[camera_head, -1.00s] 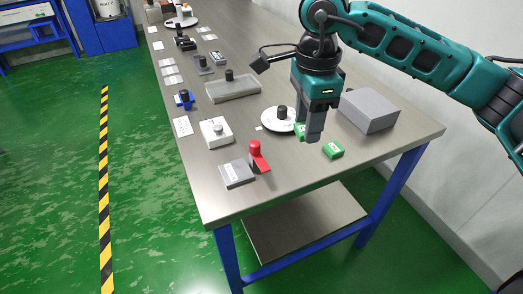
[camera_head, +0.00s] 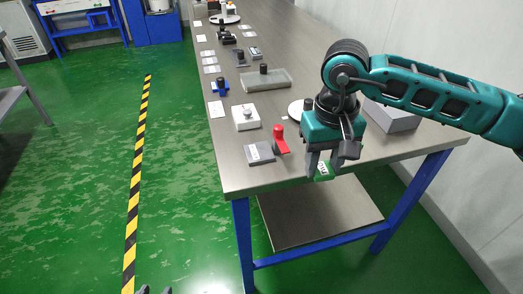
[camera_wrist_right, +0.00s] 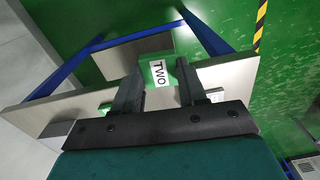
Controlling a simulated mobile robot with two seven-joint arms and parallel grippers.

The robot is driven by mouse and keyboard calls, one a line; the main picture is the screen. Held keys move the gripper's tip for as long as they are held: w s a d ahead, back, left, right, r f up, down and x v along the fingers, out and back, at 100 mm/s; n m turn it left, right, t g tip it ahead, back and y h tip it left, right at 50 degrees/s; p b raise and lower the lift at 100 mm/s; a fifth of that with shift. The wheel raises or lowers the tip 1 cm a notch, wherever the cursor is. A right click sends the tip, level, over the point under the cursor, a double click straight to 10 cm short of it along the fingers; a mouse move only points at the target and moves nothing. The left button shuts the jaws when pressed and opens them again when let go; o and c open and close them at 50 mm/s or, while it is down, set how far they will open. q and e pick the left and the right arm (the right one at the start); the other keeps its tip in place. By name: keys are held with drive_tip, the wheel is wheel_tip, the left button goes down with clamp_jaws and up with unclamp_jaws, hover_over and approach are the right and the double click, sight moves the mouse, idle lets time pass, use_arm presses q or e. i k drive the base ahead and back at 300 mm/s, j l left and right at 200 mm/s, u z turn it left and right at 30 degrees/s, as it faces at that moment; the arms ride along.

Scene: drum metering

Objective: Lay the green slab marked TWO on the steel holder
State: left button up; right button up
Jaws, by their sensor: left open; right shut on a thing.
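The green slab marked TWO (camera_head: 323,171) is between the fingers of my right gripper (camera_head: 325,168), near the table's front edge. In the right wrist view the slab (camera_wrist_right: 158,74) shows its white TWO label between the two dark fingers (camera_wrist_right: 160,92). A low grey block with a white label (camera_head: 258,153) lies at the near left table corner, left of the slab; I cannot tell whether it is the steel holder. Only the dark fingertips of my left gripper (camera_head: 154,290) show at the bottom edge, open and empty.
A white box with a knob (camera_head: 245,117) and a clear tray (camera_head: 264,81) stand farther back. A grey box (camera_head: 393,117) is at the right. Another green piece (camera_wrist_right: 105,108) shows in the wrist view.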

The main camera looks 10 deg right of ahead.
sight(259, 151)
drive_tip(key=i+l, duration=0.15)
drive_tip(key=l, duration=0.15)
drive_tip(key=i+l+u, duration=0.1)
drive_tip(key=l, duration=0.25)
drive_tip(key=u, duration=1.1)
drive_tip(key=l, duration=0.05)
